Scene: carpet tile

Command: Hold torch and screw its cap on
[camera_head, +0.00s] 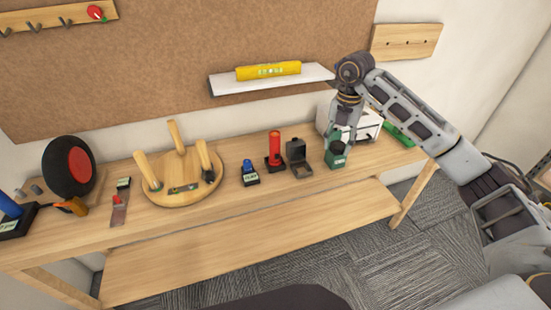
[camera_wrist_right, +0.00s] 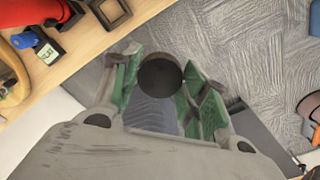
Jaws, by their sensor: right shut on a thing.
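The red torch body (camera_head: 275,147) stands upright in a dark holder on the workbench. It also shows at the top left of the right wrist view (camera_wrist_right: 35,10). My right gripper (camera_head: 337,155), with green fingers, is to the right of the torch near the bench's front edge. In the wrist view its fingers (camera_wrist_right: 160,90) are shut on a round black cap (camera_wrist_right: 160,77), seen face on. The cap is hard to make out in the head view. The cap and torch are apart. My left gripper is not in view.
A dark open-topped holder (camera_head: 299,158) stands between torch and gripper. A small blue item with a label (camera_head: 250,173) is left of the torch. Further left are a round wooden stool (camera_head: 182,189) and a black wheel (camera_head: 69,166). A white shelf (camera_head: 220,84) hangs behind.

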